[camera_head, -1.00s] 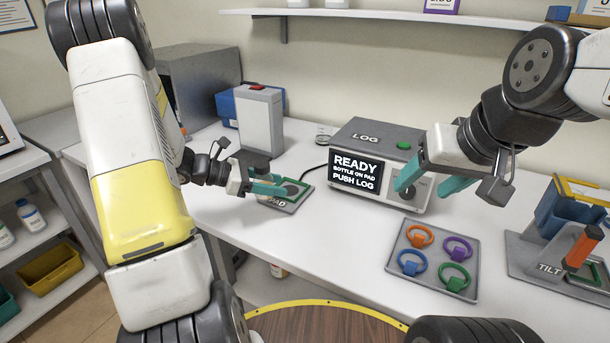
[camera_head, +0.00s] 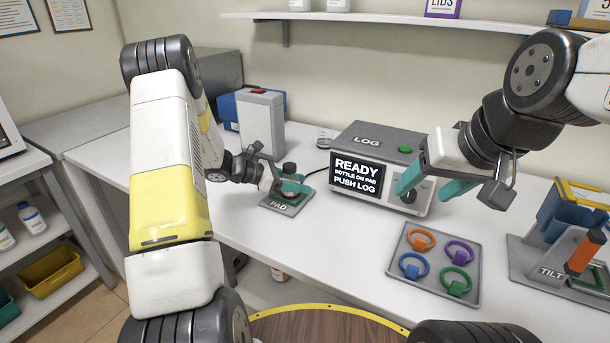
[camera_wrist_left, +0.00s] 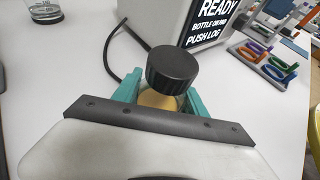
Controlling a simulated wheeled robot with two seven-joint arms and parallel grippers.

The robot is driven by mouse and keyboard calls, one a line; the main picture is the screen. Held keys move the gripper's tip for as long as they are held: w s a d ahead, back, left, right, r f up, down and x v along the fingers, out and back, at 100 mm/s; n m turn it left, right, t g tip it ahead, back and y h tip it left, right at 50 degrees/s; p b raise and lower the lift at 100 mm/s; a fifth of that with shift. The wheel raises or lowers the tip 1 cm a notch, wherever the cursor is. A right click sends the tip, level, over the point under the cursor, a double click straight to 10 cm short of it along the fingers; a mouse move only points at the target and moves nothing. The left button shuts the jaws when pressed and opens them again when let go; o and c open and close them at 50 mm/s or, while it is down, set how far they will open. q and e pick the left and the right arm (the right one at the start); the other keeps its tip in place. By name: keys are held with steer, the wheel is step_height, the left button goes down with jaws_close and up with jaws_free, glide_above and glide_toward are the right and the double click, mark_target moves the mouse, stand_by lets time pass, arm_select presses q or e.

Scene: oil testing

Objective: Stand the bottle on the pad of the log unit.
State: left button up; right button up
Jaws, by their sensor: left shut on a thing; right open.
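The bottle (camera_head: 289,169) has a dark cap and is between the teal fingers of my left gripper (camera_head: 293,185), which is shut on it. In the left wrist view the black cap (camera_wrist_left: 172,67) stands above the fingers, with amber contents (camera_wrist_left: 158,99) just below it. The bottle is upright over the pad (camera_head: 279,206) of the log unit; whether its base touches the pad is hidden by the gripper. The log unit (camera_head: 375,145) has a lit screen reading "READY, BOTTLE ON PAD, PUSH LOG" and a green button (camera_head: 405,149). My right gripper (camera_head: 428,188) is open and empty in front of the log unit.
A grey tray (camera_head: 397,277) with several coloured rings lies in front of the log unit. A tilt stand (camera_head: 523,262) is at the right. A white and grey box unit (camera_head: 261,122) stands behind the pad. The white bench (camera_head: 335,235) between pad and tray is clear.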

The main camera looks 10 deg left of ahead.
arm_select(q)
steer(key=shift+f, duration=0.1)
steer(key=o, duration=1.4)
steer(key=shift+c, duration=0.2)
